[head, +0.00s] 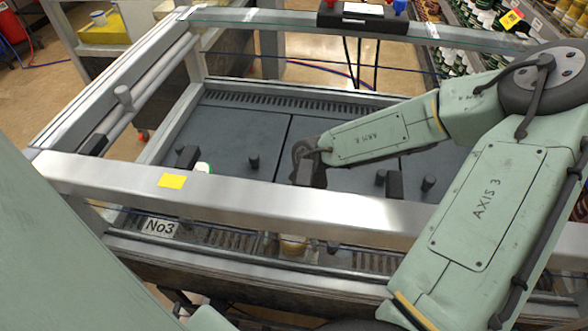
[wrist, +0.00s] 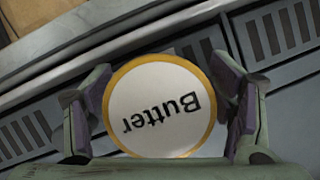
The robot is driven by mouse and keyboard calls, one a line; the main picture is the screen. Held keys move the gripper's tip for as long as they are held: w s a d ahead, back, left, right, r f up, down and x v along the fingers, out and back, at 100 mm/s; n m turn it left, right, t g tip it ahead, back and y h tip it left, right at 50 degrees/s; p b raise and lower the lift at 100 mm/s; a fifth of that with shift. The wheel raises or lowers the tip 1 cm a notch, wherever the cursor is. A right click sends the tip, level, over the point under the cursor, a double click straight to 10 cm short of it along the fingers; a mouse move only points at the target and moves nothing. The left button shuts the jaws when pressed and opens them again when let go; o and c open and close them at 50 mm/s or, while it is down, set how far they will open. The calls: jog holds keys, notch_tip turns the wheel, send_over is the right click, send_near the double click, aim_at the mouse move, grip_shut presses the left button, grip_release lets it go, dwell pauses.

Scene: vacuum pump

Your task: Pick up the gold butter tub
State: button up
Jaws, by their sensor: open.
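The gold butter tub (wrist: 160,105) fills the middle of the wrist view, its round white lid marked "Butter" with a gold rim. My gripper (wrist: 165,112) is open, with one finger on each side of the tub. Narrow gaps seem to show beside the lid; I cannot tell whether either finger touches it. In the head view a small part of the tub (head: 293,245) shows below the front metal rail, on the slotted ledge.
The thick front metal rail (head: 240,195) crosses in front of my wrist. Dark knobs (head: 253,161) stand on the grey panels inside the frame. A "No3" label (head: 160,228) marks the lower ledge.

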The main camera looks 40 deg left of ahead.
jog(key=c, duration=1.5)
